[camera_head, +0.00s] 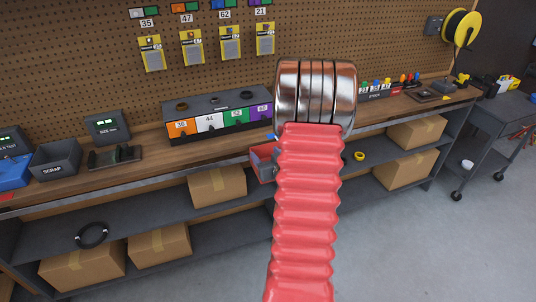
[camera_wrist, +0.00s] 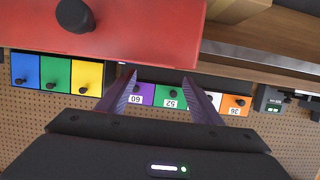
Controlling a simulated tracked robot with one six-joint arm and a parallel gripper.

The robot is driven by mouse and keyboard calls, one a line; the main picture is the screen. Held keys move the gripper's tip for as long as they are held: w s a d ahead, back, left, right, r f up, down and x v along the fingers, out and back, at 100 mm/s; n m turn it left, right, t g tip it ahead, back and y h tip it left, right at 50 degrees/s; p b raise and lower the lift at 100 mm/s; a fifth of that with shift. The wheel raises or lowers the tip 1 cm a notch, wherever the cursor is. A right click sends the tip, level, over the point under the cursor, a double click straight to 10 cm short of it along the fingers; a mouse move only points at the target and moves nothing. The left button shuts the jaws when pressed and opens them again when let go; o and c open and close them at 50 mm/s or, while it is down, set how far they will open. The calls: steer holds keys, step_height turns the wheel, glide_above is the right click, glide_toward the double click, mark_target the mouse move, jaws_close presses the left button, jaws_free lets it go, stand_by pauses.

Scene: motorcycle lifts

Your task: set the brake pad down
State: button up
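I cannot make out a brake pad in either view. In the wrist view, which is upside down, the two purplish fingers of my gripper (camera_wrist: 160,76) stand apart. The gap between them shows the drawer fronts behind, with nothing held. A large red panel with a black knob (camera_wrist: 95,40) is close to the camera, just past the fingertips; I cannot tell if they touch it. In the head view my red ribbed arm hides the gripper. A red box with a grey inside (camera_head: 263,161) shows beside the arm at the bench's front edge.
A long wooden bench (camera_head: 152,172) holds a coloured drawer unit (camera_head: 209,127), a SCRAP bin (camera_head: 56,159), a dark cradle-like item (camera_head: 114,158) and a dark display box (camera_head: 107,126). Cardboard boxes (camera_head: 218,186) sit on shelves below. A grey cart (camera_head: 500,130) stands at right.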

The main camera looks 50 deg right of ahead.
steer(key=shift+o, duration=0.8)
steer(key=shift+r, duration=0.15)
steer(key=r+v, duration=0.1)
steer(key=v, duration=1.1)
steer(key=shift+w, duration=0.1)
